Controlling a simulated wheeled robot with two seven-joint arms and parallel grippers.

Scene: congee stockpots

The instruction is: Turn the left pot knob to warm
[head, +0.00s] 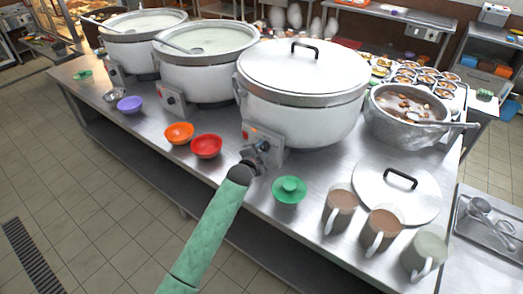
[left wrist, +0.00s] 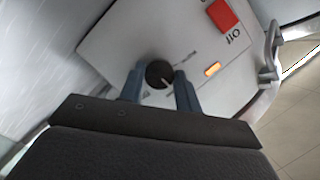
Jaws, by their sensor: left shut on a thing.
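Three white pots stand in a row on the steel table: the far-left open pot (head: 145,54), the middle open pot (head: 205,80) and the lidded pot (head: 300,110) nearest me. My left gripper (head: 252,164) is at the control panel of the lidded pot. In the left wrist view, my left gripper (left wrist: 160,88) has its fingers on both sides of the black round knob (left wrist: 160,73), shut on it. A pale pointer mark shows on the knob's lower part; the small labels around it are too small to read. My right gripper is not in view.
A red switch (left wrist: 222,15) and a lit amber lamp (left wrist: 212,69) sit on the panel beside the knob.

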